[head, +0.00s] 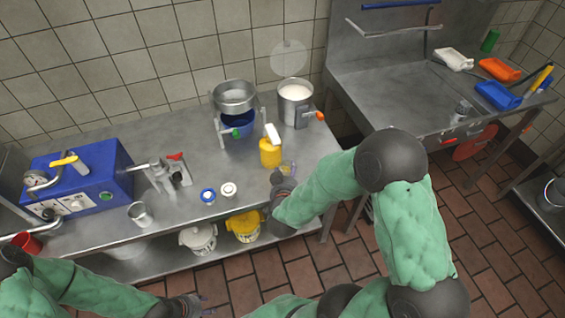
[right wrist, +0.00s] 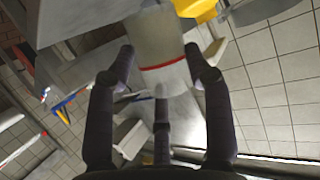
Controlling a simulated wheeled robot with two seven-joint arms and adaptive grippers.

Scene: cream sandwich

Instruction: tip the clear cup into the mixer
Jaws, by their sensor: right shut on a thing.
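The clear cup (head: 289,168) stands at the counter's right front, beside a yellow bottle (head: 270,153). My right gripper (head: 283,178) is shut on it; in the right wrist view the fingers (right wrist: 165,75) surround the translucent cup (right wrist: 160,45), which has a red line. A steel bowl (head: 235,97) sits on a stand with a blue part and green knob. Right of it is a steel pot (head: 295,92) of white contents with an orange knob. I cannot tell which is the mixer. My left gripper (head: 200,304) is low, away from the counter; its fingers are too small to read.
A blue machine (head: 80,185) and a metal cup (head: 140,214) stand on the left of the counter. Two small round lids (head: 228,189) lie near the middle. White and yellow buckets (head: 243,226) are on the lower shelf. A steel sink table (head: 420,90) is at right.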

